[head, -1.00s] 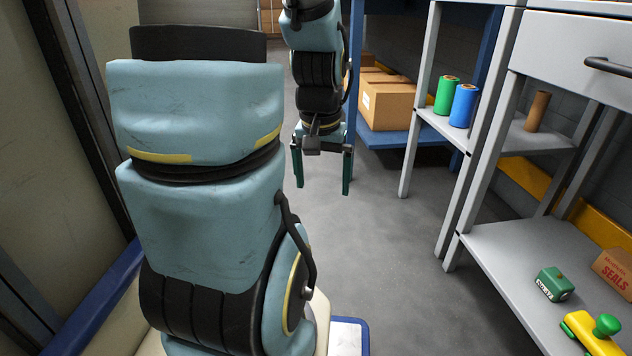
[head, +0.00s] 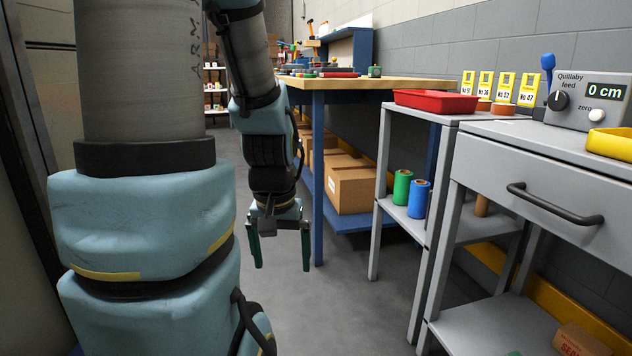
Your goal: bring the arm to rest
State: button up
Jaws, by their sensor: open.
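My gripper (head: 280,248) hangs at the end of my arm, left of the picture's middle, with its two dark green fingers pointing down. The fingers are apart and nothing is between them. It is over the grey floor, left of the grey shelf stand and in front of the blue-legged workbench. My upper arm links fill the left side of the picture and hide what lies behind them.
A workbench (head: 410,83) with tools stands behind, with cardboard boxes (head: 352,188) below it. At right, a red tray (head: 436,101), a drawer cabinet (head: 535,185) and a feed box (head: 588,103) stand by the wall. Green (head: 402,187) and blue (head: 419,199) rolls sit on a shelf. The floor (head: 335,310) between is clear.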

notch_tip(320, 180, up, 35)
jog(key=p, duration=3.2)
